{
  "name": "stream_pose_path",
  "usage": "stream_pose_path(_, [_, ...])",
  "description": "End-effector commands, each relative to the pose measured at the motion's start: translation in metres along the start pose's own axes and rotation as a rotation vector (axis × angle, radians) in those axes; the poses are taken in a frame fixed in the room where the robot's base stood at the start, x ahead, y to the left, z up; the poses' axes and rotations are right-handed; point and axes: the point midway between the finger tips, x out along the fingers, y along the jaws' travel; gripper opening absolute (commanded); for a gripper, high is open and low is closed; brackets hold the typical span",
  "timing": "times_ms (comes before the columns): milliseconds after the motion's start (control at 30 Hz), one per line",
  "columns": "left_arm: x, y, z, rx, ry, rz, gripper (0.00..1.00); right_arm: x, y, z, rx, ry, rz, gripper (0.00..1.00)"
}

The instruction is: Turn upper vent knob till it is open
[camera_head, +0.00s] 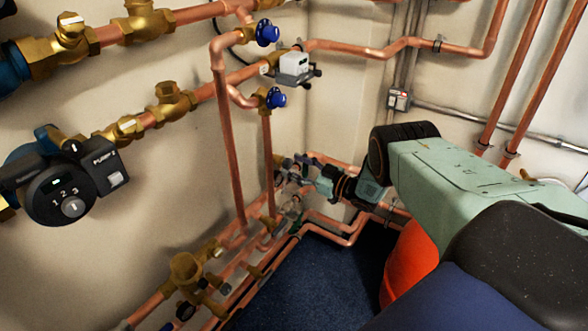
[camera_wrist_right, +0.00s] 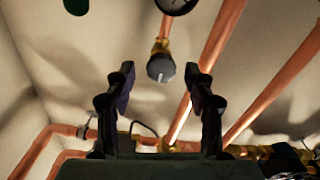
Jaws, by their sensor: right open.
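In the right wrist view a round dark grey knob (camera_wrist_right: 161,68) with a pale pointer mark sits on a brass fitting. It shows between the fingertips of my right gripper (camera_wrist_right: 160,78), which is open with nothing between its jaws. The knob appears to be beyond the fingers, and I see no contact. I cannot tell for sure that this is the upper vent knob. In the head view my right gripper (camera_head: 297,168) is small, among the low copper pipes near the corner, and the knob there is not clear. My left gripper is not in view.
Two blue-handled valves (camera_head: 267,33) are on the pipes above my right gripper. A black pump (camera_head: 65,190) is on the left wall. A gauge (camera_wrist_right: 176,4) is just above the knob in the wrist view. Copper pipes (camera_head: 340,228) run close around the gripper. Blue floor (camera_head: 310,285) is clear.

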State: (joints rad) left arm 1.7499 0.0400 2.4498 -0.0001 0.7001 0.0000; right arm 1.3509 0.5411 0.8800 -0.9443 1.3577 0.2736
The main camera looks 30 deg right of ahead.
Motion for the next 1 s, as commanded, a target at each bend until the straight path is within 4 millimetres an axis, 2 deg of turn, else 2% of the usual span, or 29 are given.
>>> stream_pose_path(333, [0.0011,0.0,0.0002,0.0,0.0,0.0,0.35,0.0086,-0.0009,-0.0004,0.001,0.0,-0.001,0.54])
stream_pose_path(900, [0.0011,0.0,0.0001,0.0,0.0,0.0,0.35,0.0082,-0.001,-0.0003,0.001,-0.001,-0.001,0.06])
stream_pose_path(1000, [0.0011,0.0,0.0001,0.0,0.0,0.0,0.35,0.0083,-0.0011,-0.0002,0.001,-0.001,-0.001,0.0])
